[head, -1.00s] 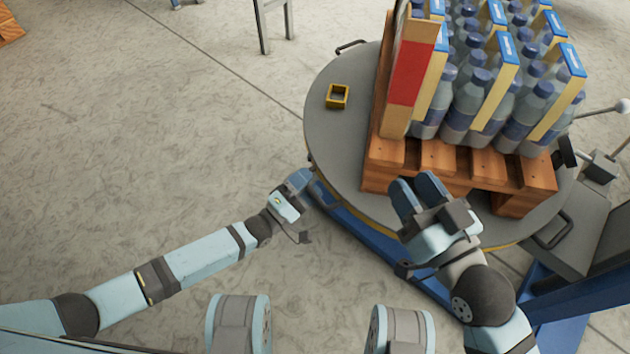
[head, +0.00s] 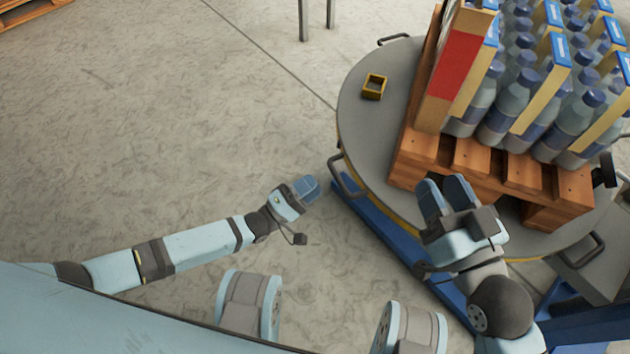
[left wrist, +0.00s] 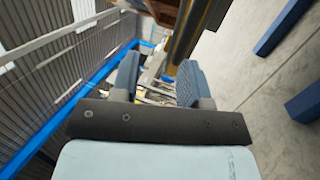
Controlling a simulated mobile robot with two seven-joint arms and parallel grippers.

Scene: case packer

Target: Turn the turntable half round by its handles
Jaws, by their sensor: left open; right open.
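The round grey turntable (head: 362,128) carries a wooden pallet (head: 470,158) loaded with bottles (head: 510,105). A dark handle (head: 346,177) stands out from its left rim. Another handle (head: 392,40) is at the far rim and a third (head: 585,249) at the lower right rim. My left gripper (head: 312,186) is open and empty, just left of the left rim handle and apart from it. In the left wrist view its two fingers (left wrist: 160,85) are spread. My right gripper (head: 444,188) is open in front of the pallet's near edge, over the near rim; contact cannot be told.
A small yellow square frame (head: 374,86) lies on the turntable's bare left part. A tall carton with a red panel (head: 450,72) stands on the pallet's left edge. A blue base beam (head: 385,235) runs under the near rim.

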